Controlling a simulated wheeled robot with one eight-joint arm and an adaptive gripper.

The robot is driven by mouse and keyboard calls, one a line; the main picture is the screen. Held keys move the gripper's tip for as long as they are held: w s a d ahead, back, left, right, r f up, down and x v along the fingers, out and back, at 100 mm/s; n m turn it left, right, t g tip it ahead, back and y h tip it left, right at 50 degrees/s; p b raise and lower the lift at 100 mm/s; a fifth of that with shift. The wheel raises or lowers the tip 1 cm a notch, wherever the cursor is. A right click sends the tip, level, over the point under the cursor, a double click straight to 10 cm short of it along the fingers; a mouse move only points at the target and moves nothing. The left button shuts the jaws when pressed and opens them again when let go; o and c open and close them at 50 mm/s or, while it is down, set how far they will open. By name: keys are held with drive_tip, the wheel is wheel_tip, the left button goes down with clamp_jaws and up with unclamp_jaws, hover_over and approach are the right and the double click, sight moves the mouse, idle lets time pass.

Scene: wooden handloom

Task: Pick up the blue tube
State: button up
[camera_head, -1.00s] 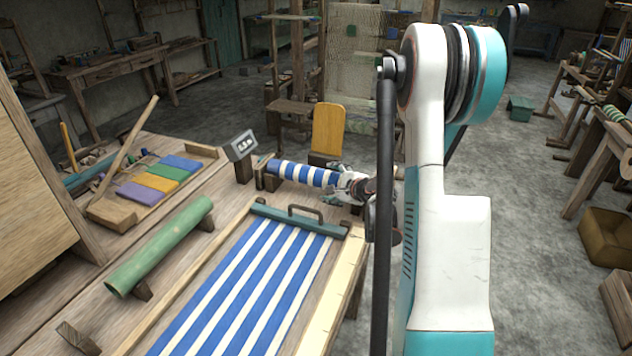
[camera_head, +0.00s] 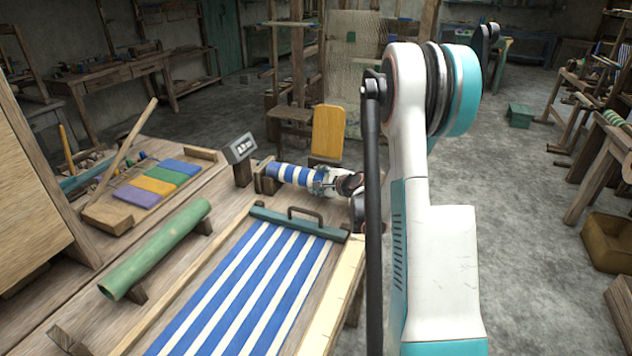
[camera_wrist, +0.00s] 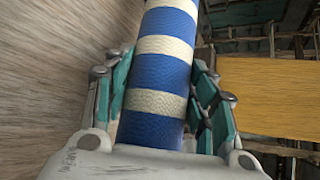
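The blue tube (camera_head: 290,173) is a roll with blue and cream bands. It lies level near the far end of the workbench, its left end at a wooden support. My gripper (camera_head: 323,181) is at the tube's right end. In the wrist view the tube (camera_wrist: 158,85) runs up the middle between the teal fingers of my gripper (camera_wrist: 160,95). The fingers lie close along both sides of it and look shut on it. The palm hides the tube's near end, and the fingers' inner contact is partly hidden.
A striped cloth (camera_head: 245,290) with a green handled bar (camera_head: 298,222) lies in front of the tube. A green tube (camera_head: 155,250) rests to the left. A small display (camera_head: 241,148) and a yellow board (camera_head: 328,132) stand close behind. Grey floor is open to the right.

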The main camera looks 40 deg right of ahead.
sight(321, 175)
drive_tip(key=c, duration=0.5)
drive_tip(key=shift+o, duration=0.2)
drive_tip(key=shift+r, duration=0.1)
wheel_tip(321, 175, up, 20)
drive_tip(key=p, duration=0.7)
drive_tip(key=shift+p, duration=0.35)
